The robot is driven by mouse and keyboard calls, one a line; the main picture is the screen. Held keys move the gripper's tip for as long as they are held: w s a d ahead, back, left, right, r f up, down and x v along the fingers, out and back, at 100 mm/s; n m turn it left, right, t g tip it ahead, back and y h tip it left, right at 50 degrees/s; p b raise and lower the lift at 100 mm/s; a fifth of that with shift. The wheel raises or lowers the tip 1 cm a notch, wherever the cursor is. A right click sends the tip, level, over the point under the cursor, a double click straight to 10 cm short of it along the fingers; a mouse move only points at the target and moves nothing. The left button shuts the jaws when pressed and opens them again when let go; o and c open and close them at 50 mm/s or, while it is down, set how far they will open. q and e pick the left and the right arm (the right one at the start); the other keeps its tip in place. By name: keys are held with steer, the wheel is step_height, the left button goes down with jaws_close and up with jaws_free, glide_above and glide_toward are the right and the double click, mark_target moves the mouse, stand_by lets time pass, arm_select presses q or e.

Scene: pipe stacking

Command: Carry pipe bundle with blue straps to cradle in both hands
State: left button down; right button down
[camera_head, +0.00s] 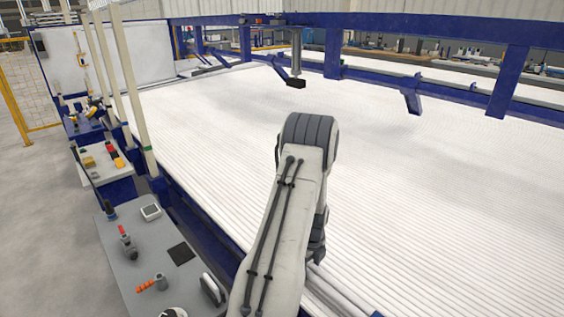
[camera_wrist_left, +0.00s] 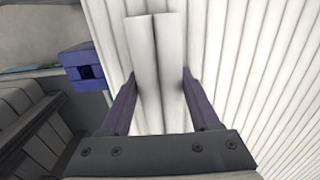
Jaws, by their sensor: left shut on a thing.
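In the left wrist view, the pipe bundle (camera_wrist_left: 158,75) shows as pale pipes side by side, with their ends towards the top of the picture. My left gripper (camera_wrist_left: 157,82) is shut on it, with one dark finger on each side. In the head view, part of the pale pipes (camera_head: 335,292) shows at the bottom, beside my left arm, with a bit of blue (camera_head: 377,313) at the edge. My left arm hides the gripper there. My right gripper is not in view. I cannot make out the cradle.
A wide ribbed white bed (camera_head: 400,190) with a blue frame (camera_head: 420,28) fills the middle. A grey bench (camera_head: 150,250) with tools stands along the left. Upright pale posts (camera_head: 130,85) rise at the left edge. A blue square tube end (camera_wrist_left: 86,71) is near the bundle's left.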

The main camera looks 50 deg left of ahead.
arm_select(q)
steer(key=shift+c, duration=0.6)
jaws_free()
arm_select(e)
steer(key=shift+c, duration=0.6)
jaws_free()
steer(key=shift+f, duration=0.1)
arm_select(q)
step_height(320, 180, up, 11)
steer(key=shift+r, duration=0.4)
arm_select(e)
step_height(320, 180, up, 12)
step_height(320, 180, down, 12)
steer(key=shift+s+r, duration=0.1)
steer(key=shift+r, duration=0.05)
arm_select(q)
step_height(320, 180, down, 7)
steer(key=shift+r, duration=0.1)
